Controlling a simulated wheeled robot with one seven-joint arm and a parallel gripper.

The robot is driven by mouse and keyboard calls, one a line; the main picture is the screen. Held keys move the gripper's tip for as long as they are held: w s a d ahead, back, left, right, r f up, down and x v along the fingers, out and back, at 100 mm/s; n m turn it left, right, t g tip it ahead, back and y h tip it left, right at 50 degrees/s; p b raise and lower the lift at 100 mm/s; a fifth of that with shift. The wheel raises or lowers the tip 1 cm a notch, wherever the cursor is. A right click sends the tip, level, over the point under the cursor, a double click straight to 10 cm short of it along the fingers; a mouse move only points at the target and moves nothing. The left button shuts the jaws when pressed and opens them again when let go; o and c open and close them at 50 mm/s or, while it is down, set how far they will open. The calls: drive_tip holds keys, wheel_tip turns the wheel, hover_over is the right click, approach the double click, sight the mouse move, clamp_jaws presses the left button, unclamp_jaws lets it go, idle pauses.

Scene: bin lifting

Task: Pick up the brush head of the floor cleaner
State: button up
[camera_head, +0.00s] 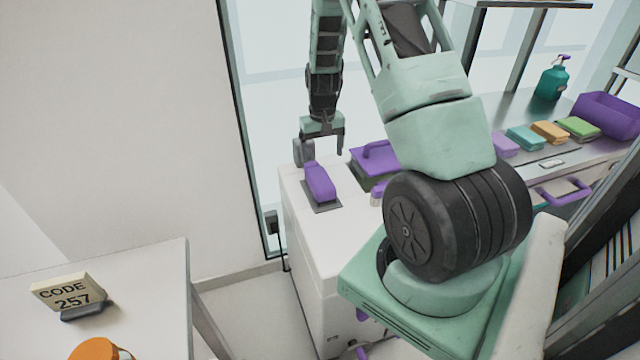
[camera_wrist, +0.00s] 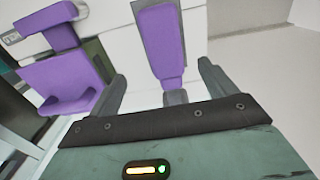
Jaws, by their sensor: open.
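A purple elongated piece (camera_head: 319,181) lies on a dark flat base (camera_head: 322,208) on the near white counter top (camera_head: 300,205). It may be the brush head, but I cannot tell for certain. My gripper (camera_head: 322,150) is above and just behind it, pointing down, with its fingers apart. In the wrist view the purple piece (camera_wrist: 162,38) shows between the two open fingers of my gripper (camera_wrist: 161,73), with a grey end (camera_wrist: 175,98) toward the palm. No contact with the fingers is visible.
A purple-topped dark container (camera_head: 372,160) and a small purple-capped item (camera_head: 377,194) stand to the right. Several coloured sponges (camera_head: 525,138), a teal spray bottle (camera_head: 551,80) and a purple bin (camera_head: 605,115) sit further right. A CODE 257 sign (camera_head: 65,295) stands on the left table.

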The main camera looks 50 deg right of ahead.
sight(320, 178)
wheel_tip(320, 178, down, 5)
drive_tip(key=shift+p, duration=0.3)
drive_tip(key=shift+w+a+f+p, duration=0.1)
drive_tip(key=shift+f+p, duration=0.15)
drive_tip(key=shift+f, duration=0.65)
drive_tip(key=shift+s+a+f+p, duration=0.15)
drive_tip(key=shift+f+p, duration=0.15)
drive_tip(key=shift+f, duration=0.6)
drive_tip(key=shift+w+a+f+p, duration=0.15)
drive_tip(key=shift+f+p, duration=0.1)
drive_tip(key=shift+f, duration=0.65)
drive_tip(key=c, duration=1.2)
